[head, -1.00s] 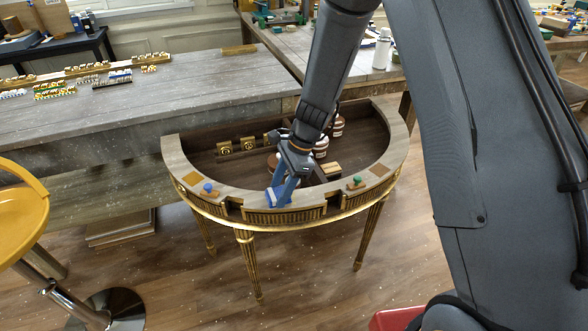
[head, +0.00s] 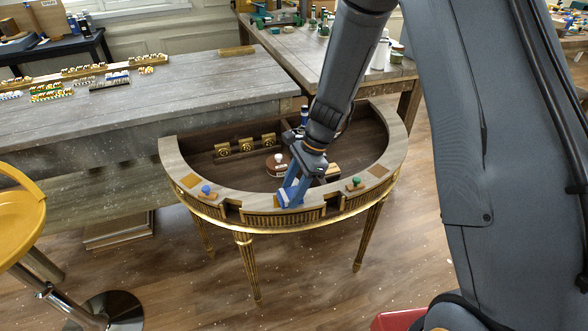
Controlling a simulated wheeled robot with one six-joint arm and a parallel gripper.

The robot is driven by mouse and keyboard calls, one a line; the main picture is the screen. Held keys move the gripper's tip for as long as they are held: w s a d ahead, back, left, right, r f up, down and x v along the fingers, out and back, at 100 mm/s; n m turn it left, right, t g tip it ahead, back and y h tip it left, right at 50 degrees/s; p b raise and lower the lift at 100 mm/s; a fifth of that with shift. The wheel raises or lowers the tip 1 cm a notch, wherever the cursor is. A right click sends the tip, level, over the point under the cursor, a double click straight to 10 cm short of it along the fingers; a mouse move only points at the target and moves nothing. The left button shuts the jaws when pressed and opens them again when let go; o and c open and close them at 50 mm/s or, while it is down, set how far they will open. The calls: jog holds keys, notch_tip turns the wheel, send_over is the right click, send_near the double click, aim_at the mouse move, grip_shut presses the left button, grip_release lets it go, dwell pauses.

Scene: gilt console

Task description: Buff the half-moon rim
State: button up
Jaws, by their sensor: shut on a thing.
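The half-moon console (head: 236,197) stands in the middle of the head view on gilt fluted legs, with a pale wooden rim curving around a dark recessed inside. My gripper (head: 291,189) is over the front stretch of the rim, with its blue fingers pointing down. It is shut on a blue and white block (head: 290,199), which looks like a buffing pad. The pad sits at the rim's front, apparently touching it; exact contact is hard to tell. My wrist hides part of the inside behind it.
On the rim are a blue-knobbed piece (head: 207,190) at left and a green-knobbed piece (head: 355,183) at right. Inside are gilt blocks (head: 246,146) and a round brown item (head: 277,164). A grey workbench (head: 180,95) stands behind; a yellow stool (head: 20,215) stands left.

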jog(key=shift+s+a+p, duration=0.1)
jog(key=shift+a+p, duration=0.2)
jog(key=shift+a, duration=1.8)
jog(key=shift+d+r+p, duration=0.1)
jog(key=shift+r+p, duration=2.9)
jog(key=shift+r, duration=0.85)
